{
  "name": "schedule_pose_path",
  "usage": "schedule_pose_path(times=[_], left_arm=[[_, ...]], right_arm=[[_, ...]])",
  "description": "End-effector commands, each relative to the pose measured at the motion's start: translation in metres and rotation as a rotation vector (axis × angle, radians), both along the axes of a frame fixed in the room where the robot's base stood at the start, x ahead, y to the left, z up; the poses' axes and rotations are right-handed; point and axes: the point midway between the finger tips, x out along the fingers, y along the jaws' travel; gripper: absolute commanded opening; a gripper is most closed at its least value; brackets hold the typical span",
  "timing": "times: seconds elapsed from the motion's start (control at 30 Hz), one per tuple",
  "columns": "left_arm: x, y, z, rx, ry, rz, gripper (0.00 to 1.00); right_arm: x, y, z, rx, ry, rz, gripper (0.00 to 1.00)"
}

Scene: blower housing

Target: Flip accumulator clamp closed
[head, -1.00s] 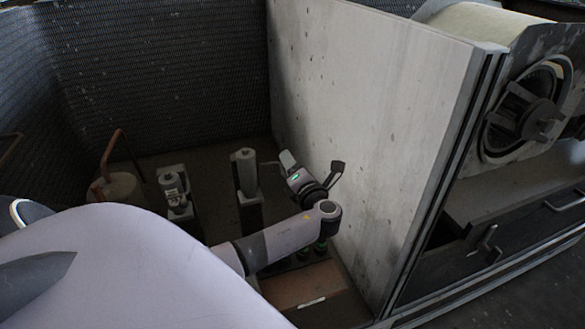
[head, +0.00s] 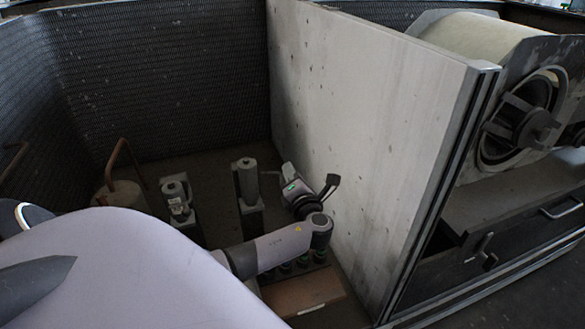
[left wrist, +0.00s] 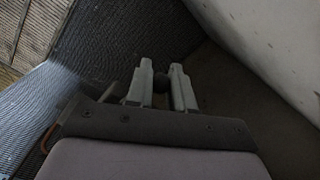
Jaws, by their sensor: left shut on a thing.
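A grey upright accumulator cylinder (head: 247,182) stands on a dark post on the floor of the enclosure, left of the pale wall. A short dark rod (head: 269,172) sticks out from its right side toward my left gripper (head: 286,172). In the left wrist view, the two pale fingers of my left gripper (left wrist: 161,80) are shut on a dark round knob (left wrist: 160,84), apparently the clamp handle's end. The clamp's band is too small to make out in the head view. My right gripper is not in view.
The pale wall (head: 360,130) rises close to the right of my left wrist. A second, shorter cylinder (head: 175,192) and a pot with a copper-coloured pipe (head: 122,195) stand to the left. Green-ringed round parts and a brown box (head: 300,294) lie below my forearm.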

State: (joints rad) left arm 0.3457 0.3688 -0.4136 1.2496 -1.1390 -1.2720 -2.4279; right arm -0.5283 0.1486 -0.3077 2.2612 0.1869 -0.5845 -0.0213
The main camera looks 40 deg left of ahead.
Motion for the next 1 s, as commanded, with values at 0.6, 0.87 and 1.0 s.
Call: schedule_pose_path(times=[0.6,0.87,1.0], left_arm=[[-0.032,-0.012,0.002,0.003,0.007,-0.501,0.00],[-0.052,-0.013,-0.003,0.006,0.009,-0.749,0.00],[-0.063,-0.012,-0.003,0.006,0.009,-0.881,0.00]], right_arm=[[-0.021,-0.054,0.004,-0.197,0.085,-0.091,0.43],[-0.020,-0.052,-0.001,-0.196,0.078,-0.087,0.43],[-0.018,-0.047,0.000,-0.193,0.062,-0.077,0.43]])
